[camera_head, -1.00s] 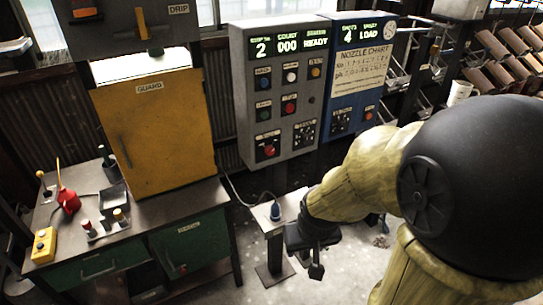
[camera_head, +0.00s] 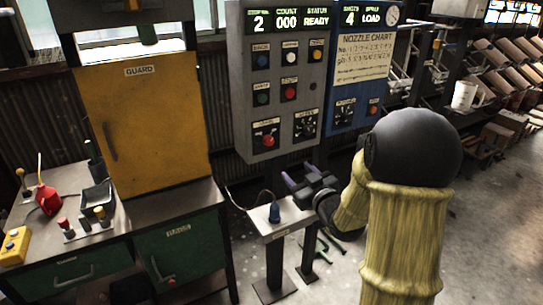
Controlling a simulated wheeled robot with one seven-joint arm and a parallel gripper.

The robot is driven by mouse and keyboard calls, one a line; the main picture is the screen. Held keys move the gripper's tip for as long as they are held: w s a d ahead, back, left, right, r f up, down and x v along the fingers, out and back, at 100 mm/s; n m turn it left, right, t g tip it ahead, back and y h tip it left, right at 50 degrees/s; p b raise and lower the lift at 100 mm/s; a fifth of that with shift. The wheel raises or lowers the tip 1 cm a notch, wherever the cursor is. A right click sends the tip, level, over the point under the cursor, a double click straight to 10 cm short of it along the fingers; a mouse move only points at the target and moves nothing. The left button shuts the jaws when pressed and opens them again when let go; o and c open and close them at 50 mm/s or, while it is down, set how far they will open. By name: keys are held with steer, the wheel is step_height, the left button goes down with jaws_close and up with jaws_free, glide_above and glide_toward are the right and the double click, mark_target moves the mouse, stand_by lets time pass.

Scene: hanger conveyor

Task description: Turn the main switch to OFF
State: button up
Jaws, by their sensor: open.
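The grey control panel (camera_head: 240,110) stands upright in the middle of the head view. A red rotary knob (camera_head: 268,140) sits on a dark plate at its lower left; it looks like the main switch, but its label and position are too small to read. My gripper (camera_head: 296,175) is below and to the right of this knob, apart from the panel. Its two purple-tipped fingers are spread and hold nothing.
A black dial (camera_head: 306,124) is right of the red knob, with several coloured buttons above. A blue panel (camera_head: 345,113) adjoins on the right. A small stand (camera_head: 262,228) with a blue item (camera_head: 274,212) is below. A yellow guard door (camera_head: 150,130) is left.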

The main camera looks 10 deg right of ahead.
steer(key=shift+r, duration=0.1)
stand_by(0.3)
steer(key=p, duration=0.3)
glide_toward(270, 143)
steer(key=x, duration=0.8)
steer(key=shift+w+a, duration=0.15)
steer(key=shift+w, duration=0.15)
steer(key=c, duration=1)
